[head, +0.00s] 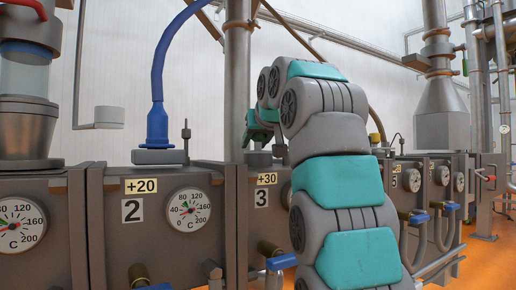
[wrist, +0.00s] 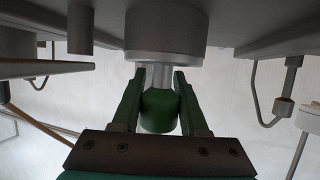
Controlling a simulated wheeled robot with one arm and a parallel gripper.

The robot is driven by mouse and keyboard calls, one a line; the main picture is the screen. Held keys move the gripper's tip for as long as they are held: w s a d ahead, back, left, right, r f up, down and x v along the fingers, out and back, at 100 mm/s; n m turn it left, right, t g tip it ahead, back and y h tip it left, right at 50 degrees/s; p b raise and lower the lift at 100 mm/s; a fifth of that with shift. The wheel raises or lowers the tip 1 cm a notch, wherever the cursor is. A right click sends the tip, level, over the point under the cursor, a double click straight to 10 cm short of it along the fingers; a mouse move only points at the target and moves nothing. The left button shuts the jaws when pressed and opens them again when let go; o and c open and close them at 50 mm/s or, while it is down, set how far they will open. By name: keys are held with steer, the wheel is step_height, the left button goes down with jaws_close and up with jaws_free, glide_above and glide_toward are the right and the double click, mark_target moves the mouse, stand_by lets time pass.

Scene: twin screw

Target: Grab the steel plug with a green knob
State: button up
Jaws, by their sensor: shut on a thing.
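The steel plug (wrist: 166,32) is a grey cylinder with a narrower pale collar, in the upper middle of the wrist view. Its green knob (wrist: 160,110) sits between the two green fingers of my gripper (wrist: 160,77). The fingers are shut on the plug, with their tips at the collar. In the head view my gripper (head: 259,129) is small and partly hidden behind my grey and teal arm, above the unit marked 3. The plug cannot be made out clearly there.
Grey machine units with gauges, such as the gauge (head: 188,211) on unit 2, stand in a row. A blue funnel with a hose (head: 157,120) rises from unit 2. A vertical pipe (head: 237,90) stands close left of my gripper. A blue-handled valve (head: 281,262) sticks out below.

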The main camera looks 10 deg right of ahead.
jaws_close()
steer(key=shift+r, duration=0.15)
stand_by(0.4)
